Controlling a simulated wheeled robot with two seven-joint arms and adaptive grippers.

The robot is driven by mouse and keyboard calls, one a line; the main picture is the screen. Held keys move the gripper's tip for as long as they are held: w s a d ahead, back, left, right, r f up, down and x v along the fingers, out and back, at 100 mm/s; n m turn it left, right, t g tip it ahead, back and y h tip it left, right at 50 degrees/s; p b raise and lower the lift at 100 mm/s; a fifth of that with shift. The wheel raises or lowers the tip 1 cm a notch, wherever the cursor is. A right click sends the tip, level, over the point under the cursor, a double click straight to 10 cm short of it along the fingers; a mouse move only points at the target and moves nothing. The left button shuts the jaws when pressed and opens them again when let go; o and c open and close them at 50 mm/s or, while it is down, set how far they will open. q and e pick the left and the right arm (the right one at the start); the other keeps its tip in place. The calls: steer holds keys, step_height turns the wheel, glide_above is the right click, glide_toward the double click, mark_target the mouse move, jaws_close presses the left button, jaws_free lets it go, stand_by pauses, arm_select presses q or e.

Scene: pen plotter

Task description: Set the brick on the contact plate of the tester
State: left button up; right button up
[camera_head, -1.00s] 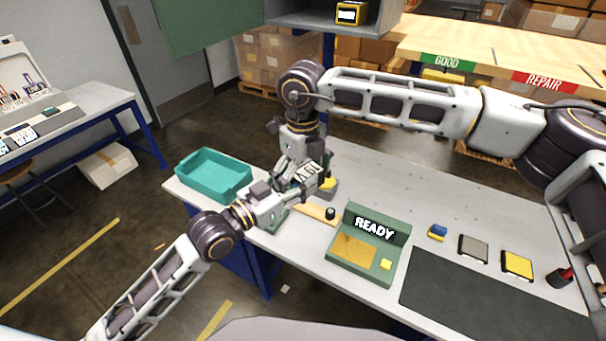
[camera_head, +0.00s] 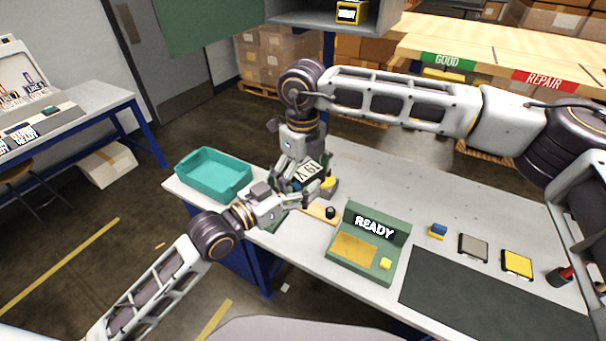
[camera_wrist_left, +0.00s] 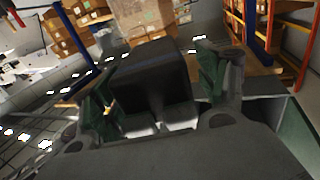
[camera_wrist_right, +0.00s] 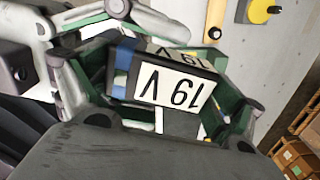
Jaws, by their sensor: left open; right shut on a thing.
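The brick, a dark block with a white "19 V" label (camera_head: 309,171) and a blue band, is in my right gripper (camera_wrist_right: 160,92), which is shut on it above the far left part of the bench. The label also shows in the right wrist view (camera_wrist_right: 172,88). My left gripper (camera_head: 303,196) is open, close beside the brick. In the left wrist view a dark block (camera_wrist_left: 155,80) stands between its spread fingers; contact cannot be told. The green tester (camera_head: 336,262) reads "READY". Its brass contact plate (camera_head: 355,249) is bare, with a yellow button (camera_head: 385,264) beside it.
A teal tray (camera_head: 213,194) stands at the bench's left end. A wooden strip with a black knob (camera_head: 330,212) lies between grippers and tester. A blue and yellow piece (camera_head: 437,231), grey pad (camera_head: 473,248), yellow pad (camera_head: 517,265) and dark mat (camera_head: 490,305) are to the right.

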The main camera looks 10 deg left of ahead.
arm_select(q)
steer(key=s+a+f+n+g+y, duration=0.1)
steer(key=a+f+g+y, duration=0.15)
steer(key=a+f, duration=0.95)
steer(key=s+a+f+n+g+y, duration=0.1)
steer(key=a+f+g+y, duration=0.2)
steer(key=f, duration=1.8)
steer(key=s+a+f+n+g+y, duration=0.1)
steer(key=a+f+y, duration=0.5)
steer(key=f, duration=1)
steer(key=s+a+f+n+g, duration=0.2)
steer(key=s+a+f+g, duration=0.15)
steer(key=s+f, duration=1.35)
steer(key=s+d+f+g, duration=0.1)
steer(key=s+f, duration=0.4)
steer(key=s, duration=0.6)
steer(key=s+d+f+g, duration=0.1)
steer(key=s+d+f, duration=0.3)
steer(key=s, duration=0.6)
step_height(320, 180, down, 2)
steer(key=shift+s+n+g, duration=0.3)
steer(key=shift+s, duration=0.05)
